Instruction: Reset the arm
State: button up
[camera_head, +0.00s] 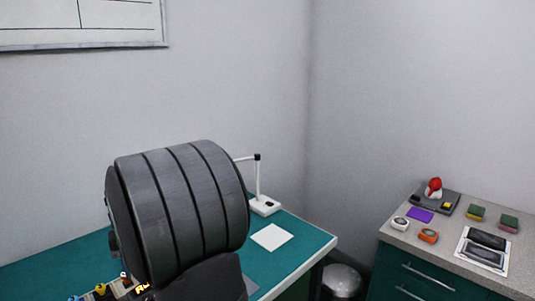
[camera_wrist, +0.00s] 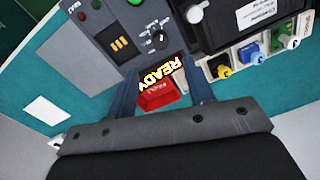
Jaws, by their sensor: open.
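My gripper (camera_wrist: 160,72) shows in the wrist view with its two dark blue-grey fingers apart. A red block with a pale label (camera_wrist: 157,98) shows in the gap between the fingers, and nothing is visibly clamped. Glowing yellow READY lettering (camera_wrist: 160,73) shows near the fingertips. A grey control panel (camera_wrist: 128,38) with a black knob and a yellow-marked slot lies beyond the fingers. In the head view my large dark grey arm covers the left of the bench, and the gripper is hidden there.
The teal bench (camera_head: 290,262) holds a white sheet (camera_head: 271,237) and a white stand (camera_head: 264,204). A black unit (camera_wrist: 235,22) and several coloured connectors (camera_wrist: 252,55) sit beyond the fingers. A grey-topped cabinet (camera_head: 395,247) with small items stands right, beside a bin (camera_head: 341,281).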

jog(key=f, duration=1)
jog(key=shift+s+a, duration=0.1)
jog(key=shift+a, duration=0.1)
notch_tip(320, 180, up, 17)
notch_tip(320, 180, down, 17)
jog(key=shift+f, duration=0.1)
jog(key=n, duration=0.8)
notch_tip(320, 180, up, 13)
jog(key=shift+w, duration=0.35)
dwell(0.4)
